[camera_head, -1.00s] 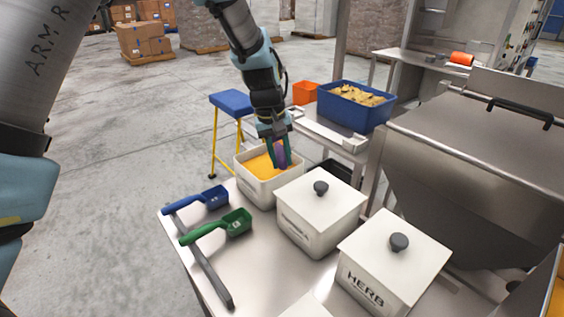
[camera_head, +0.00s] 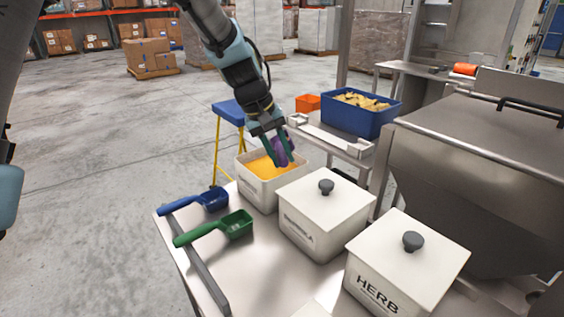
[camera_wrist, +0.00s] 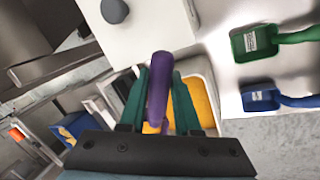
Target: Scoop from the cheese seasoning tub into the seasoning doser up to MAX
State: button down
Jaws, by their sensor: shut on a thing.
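The open white tub (camera_head: 262,190) holds orange-yellow powder (camera_head: 262,167) and stands at the far end of the steel table. My gripper (camera_head: 280,152) is just above its right side, shut on a purple scoop (camera_head: 285,147). In the wrist view the scoop's purple handle (camera_wrist: 158,85) shows between the green fingers (camera_wrist: 158,95). The scoop's bowl is mostly hidden, so I cannot tell whether it holds powder. The yellow powder also shows behind the fingers (camera_wrist: 200,100). A large steel hopper (camera_head: 460,190) stands at the right; I cannot tell if it is the doser, and no MAX mark is readable.
A closed white tub (camera_head: 318,225) and a lidded tub marked HERB (camera_head: 385,290) stand nearer on the table. A blue scoop (camera_head: 205,201) and a green scoop (camera_head: 222,228) lie left. A blue crate of chips (camera_head: 355,120) stands behind, and a blue stool (camera_head: 228,112) is beyond the table.

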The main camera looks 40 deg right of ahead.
jog(key=shift+w+a+g+h+b, duration=0.3)
jog(key=shift+g+h+b, duration=0.5)
jog(key=shift+b, duration=2.8)
jog(key=h+b, duration=0.1)
jog(key=b, duration=0.3)
jog(key=a+g+h+b, duration=0.1)
jog(key=b, duration=0.3)
jog(key=shift+w+h, duration=0.2)
jog(key=shift+h, duration=0.2)
jog(key=g+h+b, duration=0.1)
jog(key=b, duration=0.3)
jog(key=g+h+b, duration=0.1)
jog(key=b, duration=0.3)
jog(key=shift+w+a+f+h+b, duration=0.15)
jog(key=shift+w+a+h+b, duration=0.15)
jog(key=shift+a+b, duration=0.1)
jog(key=h+b, duration=0.1)
jog(key=b, duration=0.1)
jog(key=g+h+b, duration=0.1)
jog(key=b, duration=0.4)
jog(key=shift+w+a+f+g+h, duration=0.2)
jog(key=shift+w+a+g+h, duration=0.05)
jog(key=shift+a+g+h, duration=0.15)
